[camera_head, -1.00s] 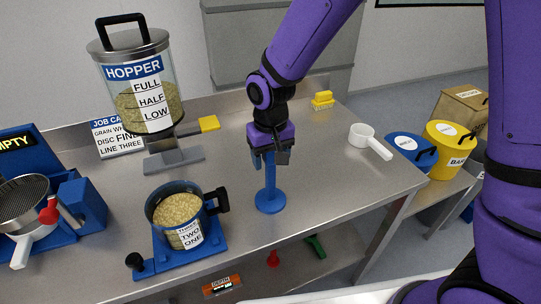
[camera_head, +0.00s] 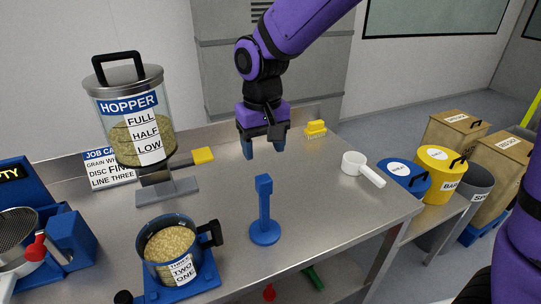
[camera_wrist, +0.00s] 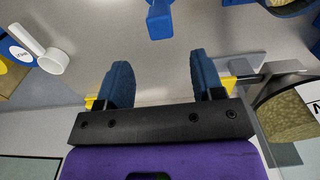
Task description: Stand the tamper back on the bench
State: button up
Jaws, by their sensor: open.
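The blue tamper (camera_head: 265,215) stands upright on its round base on the steel bench (camera_head: 335,215), to the right of the pot. My gripper (camera_head: 263,150) is above and behind the tamper, with its fingers apart and nothing between them. In the wrist view the two blue fingers (camera_wrist: 162,84) are spread over bare bench. The tamper's blue top (camera_wrist: 159,22) shows at the upper edge of that view, clear of the fingers.
A grain-filled pot (camera_head: 172,255) with a black handle stands on a blue base left of the tamper. The hopper (camera_head: 138,130) is behind it. A white scoop (camera_head: 362,168) lies at right. A yellow brush (camera_head: 315,129) is at the back. Bench around the tamper is clear.

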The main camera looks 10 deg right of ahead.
jog(key=shift+r, duration=0.2)
jog(key=s+d+r+m+t, duration=0.1)
jog(key=s+d+r, duration=0.2)
jog(key=d+r, duration=0.3)
jog(key=s+d+r+m+t, duration=0.1)
jog(key=s+d+r+t, duration=0.2)
jog(key=d, duration=0.6)
jog(key=s+d+r+m+t, duration=0.1)
jog(key=s+d+r, duration=0.2)
jog(key=s+d, duration=0.6)
jog(key=s, duration=0.3)
jog(key=shift+s+d, duration=0.3)
jog(key=shift+r, duration=0.1)
